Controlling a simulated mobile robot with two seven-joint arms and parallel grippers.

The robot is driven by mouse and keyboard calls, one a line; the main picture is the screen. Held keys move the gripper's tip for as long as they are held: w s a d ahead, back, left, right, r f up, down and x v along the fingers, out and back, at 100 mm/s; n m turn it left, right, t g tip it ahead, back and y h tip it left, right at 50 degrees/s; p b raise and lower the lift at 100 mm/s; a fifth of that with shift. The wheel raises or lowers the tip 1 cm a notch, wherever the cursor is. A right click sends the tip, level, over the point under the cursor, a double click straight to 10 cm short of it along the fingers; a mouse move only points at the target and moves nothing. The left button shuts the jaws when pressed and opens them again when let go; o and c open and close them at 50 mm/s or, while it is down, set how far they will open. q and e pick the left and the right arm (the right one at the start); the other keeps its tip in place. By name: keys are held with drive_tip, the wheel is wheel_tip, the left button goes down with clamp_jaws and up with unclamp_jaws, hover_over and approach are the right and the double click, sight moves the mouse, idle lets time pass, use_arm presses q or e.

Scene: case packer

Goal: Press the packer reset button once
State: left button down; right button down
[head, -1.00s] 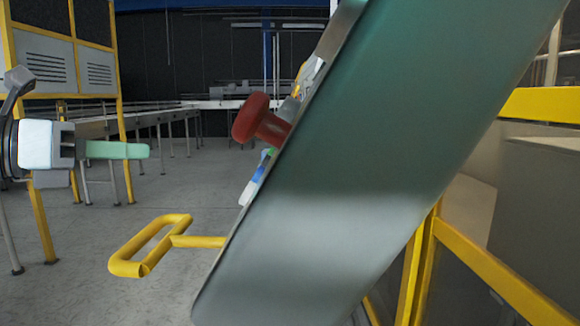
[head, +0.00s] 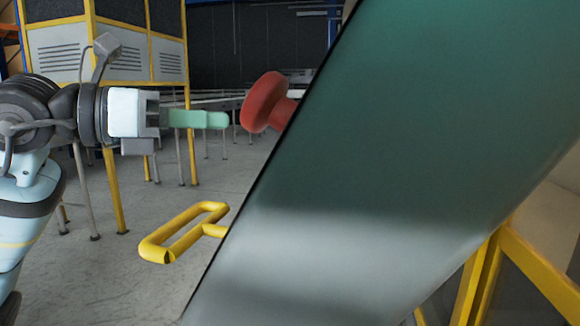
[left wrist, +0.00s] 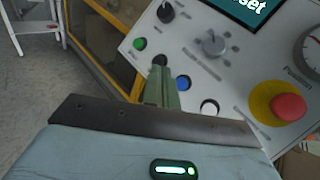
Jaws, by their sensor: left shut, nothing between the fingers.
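The tilted control panel shows face-on in the left wrist view, with a bare light face (left wrist: 240,75). A blue button (left wrist: 183,83) sits on it, between a dark button (left wrist: 160,60) and a white button (left wrist: 210,106); a green button (left wrist: 140,44) is at the row's upper left. The small labels are too blurred to read. My left gripper (head: 222,120) is shut and empty, its green fingers pointing at the panel. In the left wrist view its fingertips (left wrist: 160,72) overlap the dark button's lower edge, left of the blue one. I cannot tell whether they touch. My right gripper is out of view.
A red mushroom button (head: 264,101) sticks out from the panel near my left fingertips; it also shows in the left wrist view (left wrist: 289,107). A knob (left wrist: 165,12) and selector (left wrist: 213,43) project too. A yellow handle (head: 185,232) juts out below. Yellow framing stands behind.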

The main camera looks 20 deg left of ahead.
use_arm(q)
drive_tip(key=w+d+f, duration=0.1)
drive_tip(key=d+f, duration=0.3)
drive_tip(key=d, duration=0.2)
drive_tip(key=shift+d+b, duration=0.35)
drive_tip(key=shift+d, duration=0.05)
drive_tip(key=shift+w, duration=0.1)
idle(0.4)
idle(0.8)
idle(0.5)
drive_tip(key=shift+d, duration=0.1)
drive_tip(key=shift+d+f, duration=0.2)
drive_tip(key=shift+d, duration=0.05)
drive_tip(key=shift+w+d, duration=0.1)
idle(0.5)
